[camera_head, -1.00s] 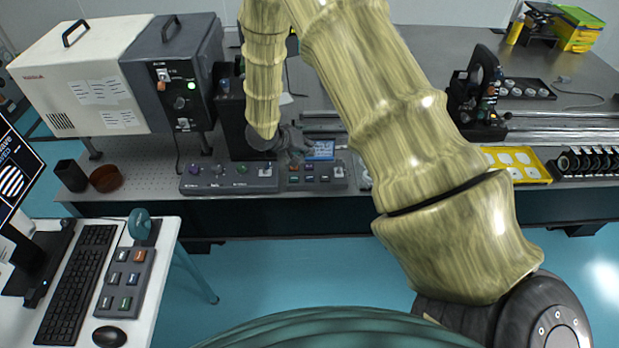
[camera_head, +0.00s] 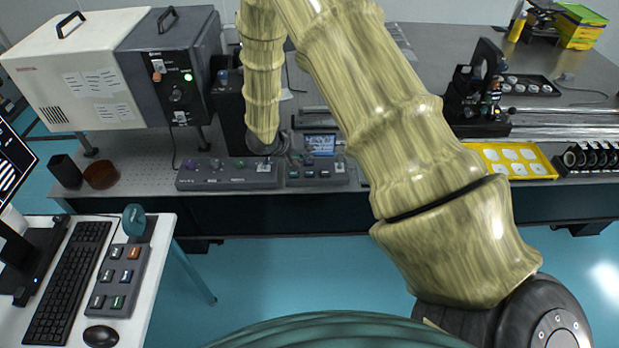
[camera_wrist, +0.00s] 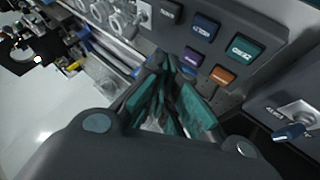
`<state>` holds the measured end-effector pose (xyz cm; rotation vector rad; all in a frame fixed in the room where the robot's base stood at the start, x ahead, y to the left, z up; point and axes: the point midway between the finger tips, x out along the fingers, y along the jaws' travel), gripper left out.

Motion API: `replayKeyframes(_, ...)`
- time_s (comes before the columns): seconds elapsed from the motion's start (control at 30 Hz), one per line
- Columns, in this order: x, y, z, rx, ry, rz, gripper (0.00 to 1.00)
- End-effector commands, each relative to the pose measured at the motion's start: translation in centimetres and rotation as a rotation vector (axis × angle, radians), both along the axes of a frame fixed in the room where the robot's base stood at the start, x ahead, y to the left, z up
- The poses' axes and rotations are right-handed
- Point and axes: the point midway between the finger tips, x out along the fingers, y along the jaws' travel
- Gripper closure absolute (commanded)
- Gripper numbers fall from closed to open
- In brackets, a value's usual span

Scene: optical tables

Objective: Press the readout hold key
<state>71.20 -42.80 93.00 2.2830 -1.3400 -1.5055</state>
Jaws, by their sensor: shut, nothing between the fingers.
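The readout box (camera_head: 318,183) stands at the front edge of the optical table, below a small lit screen (camera_head: 320,144). In the wrist view it is a grey panel (camera_wrist: 262,19) with a blue key (camera_wrist: 204,33), a teal key (camera_wrist: 242,48), a purple key (camera_wrist: 195,57), an orange key (camera_wrist: 222,76) and a dark key (camera_wrist: 171,10). The labels are too small and tilted to tell which is hold. My gripper (camera_wrist: 169,68) is shut and empty, its tips close beside the purple key in the picture; contact cannot be told. In the head view my arm partly hides the gripper.
A second control box (camera_head: 228,175) with knobs stands left of the readout; its switch (camera_wrist: 291,131) shows at the wrist view's right. A lamp housing (camera_head: 172,75) stands behind left. Right lie a yellow tray (camera_head: 482,157) and an optical mount (camera_head: 480,95). A separate keypad (camera_head: 119,280) lies on the white desk.

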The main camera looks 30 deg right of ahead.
Motion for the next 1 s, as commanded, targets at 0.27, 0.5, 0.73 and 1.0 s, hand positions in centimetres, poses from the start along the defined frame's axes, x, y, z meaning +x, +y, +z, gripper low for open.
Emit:
replayKeyframes(0.27,0.0,0.0,-3.2,0.000,0.002,0.000,1.00)
replayKeyframes(0.5,0.0,0.0,-4.3,0.000,0.001,-0.001,1.00)
replayKeyframes(0.73,0.0,0.0,-4.3,0.000,0.002,0.000,1.00)
replayKeyframes(1.0,0.0,0.0,-4.3,-0.001,0.001,0.000,1.00)
